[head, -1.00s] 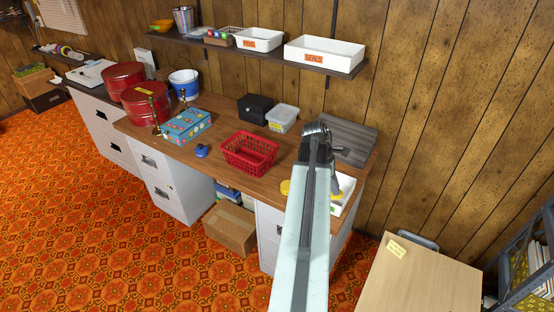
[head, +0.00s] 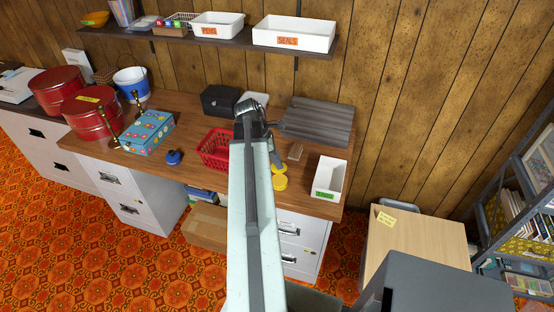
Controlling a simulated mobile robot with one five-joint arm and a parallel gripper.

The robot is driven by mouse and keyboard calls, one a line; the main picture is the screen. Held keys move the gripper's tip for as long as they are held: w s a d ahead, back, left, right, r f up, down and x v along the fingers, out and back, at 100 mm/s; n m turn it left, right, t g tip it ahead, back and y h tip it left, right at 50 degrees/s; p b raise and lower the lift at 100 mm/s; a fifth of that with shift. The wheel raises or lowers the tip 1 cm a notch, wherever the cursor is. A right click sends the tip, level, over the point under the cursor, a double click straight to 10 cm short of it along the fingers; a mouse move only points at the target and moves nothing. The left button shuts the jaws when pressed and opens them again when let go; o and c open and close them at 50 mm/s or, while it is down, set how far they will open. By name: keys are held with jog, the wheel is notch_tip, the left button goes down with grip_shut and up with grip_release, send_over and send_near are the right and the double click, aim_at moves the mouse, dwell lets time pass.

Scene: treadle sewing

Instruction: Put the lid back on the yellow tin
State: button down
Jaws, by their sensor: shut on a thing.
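My gripper (head: 278,169) points down over the right part of the wooden desktop (head: 185,110), just right of my arm. Yellow shows at its fingertips, and a round yellow piece (head: 280,183) shows just below them. The gripper is shut on a yellow thing, which looks like the lid. At this size I cannot separate the lid from the yellow tin with certainty. My arm hides the desktop directly left of the gripper.
A white tray (head: 328,180) with a green label stands right of the gripper. A red basket (head: 213,148) is left of my arm. A shelf (head: 190,34) hangs above.

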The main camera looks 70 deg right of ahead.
aim_at(275, 167)
jog(key=shift+s+d+f+b, duration=0.1)
jog(key=shift+s+f+b, duration=0.05)
jog(key=shift+f+b, duration=3.1)
jog(key=shift+f, duration=0.1)
jog(key=c, duration=0.7)
grip_release()
notch_tip(275, 167, up, 7)
jog(key=p, duration=0.7)
grip_shut()
dwell(0.7)
